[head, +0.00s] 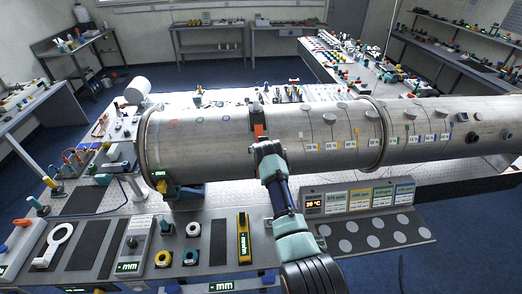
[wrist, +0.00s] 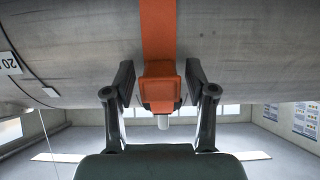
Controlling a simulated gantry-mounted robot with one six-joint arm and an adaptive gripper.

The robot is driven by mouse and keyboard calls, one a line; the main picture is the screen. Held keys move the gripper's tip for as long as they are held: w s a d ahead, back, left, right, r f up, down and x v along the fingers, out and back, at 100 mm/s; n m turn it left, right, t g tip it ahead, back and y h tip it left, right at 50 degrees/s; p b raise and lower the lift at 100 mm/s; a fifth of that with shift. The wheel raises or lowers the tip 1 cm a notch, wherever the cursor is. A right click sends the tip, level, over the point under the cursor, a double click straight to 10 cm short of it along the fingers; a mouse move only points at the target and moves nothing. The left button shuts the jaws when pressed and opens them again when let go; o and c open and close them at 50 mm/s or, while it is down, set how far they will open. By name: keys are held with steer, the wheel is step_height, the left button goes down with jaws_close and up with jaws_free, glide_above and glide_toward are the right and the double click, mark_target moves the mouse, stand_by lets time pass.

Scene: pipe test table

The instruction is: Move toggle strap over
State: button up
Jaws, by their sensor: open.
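The orange toggle strap (wrist: 158,30) runs over the grey metal pipe (wrist: 240,50) in the wrist view. Its orange toggle block (wrist: 160,88), with a pale tip below, hangs at the pipe's edge. My gripper (wrist: 161,82) is open, with one dark finger on each side of the block. A gap shows between the block and each finger. In the head view a small piece of the orange strap (head: 259,131) shows on the pipe's near side, just above my gripper (head: 264,148). My gripper hides the rest of the strap there.
The long pipe (head: 215,145) lies across the table, with labels on its right half. On the near side are a grey panel with switches (head: 205,250), a yellow level tool (head: 243,237) and a display panel (head: 385,232). My arm reaches between them.

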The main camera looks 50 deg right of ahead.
steer(key=v, duration=1.2)
steer(key=shift+a, duration=0.1)
stand_by(0.4)
steer(key=w+a+n+t+y+p, duration=0.1)
steer(key=w+a+n+t, duration=0.1)
steer(key=a, duration=1.1)
steer(key=s+a+r+n+t+y+p, duration=0.1)
steer(key=s+a, duration=0.3)
steer(key=a, duration=0.6)
steer(key=s+a+r+n+t+y+p, duration=0.1)
steer(key=s+a+n+y, duration=0.2)
steer(key=a, duration=0.7)
steer(key=s+a+r+n+t+y+p, duration=0.1)
steer(key=s+a, duration=0.4)
steer(key=a, duration=0.6)
steer(key=shift+s+n+y, duration=0.3)
steer(key=shift+n+y, duration=0.4)
steer(key=shift+n, duration=0.3)
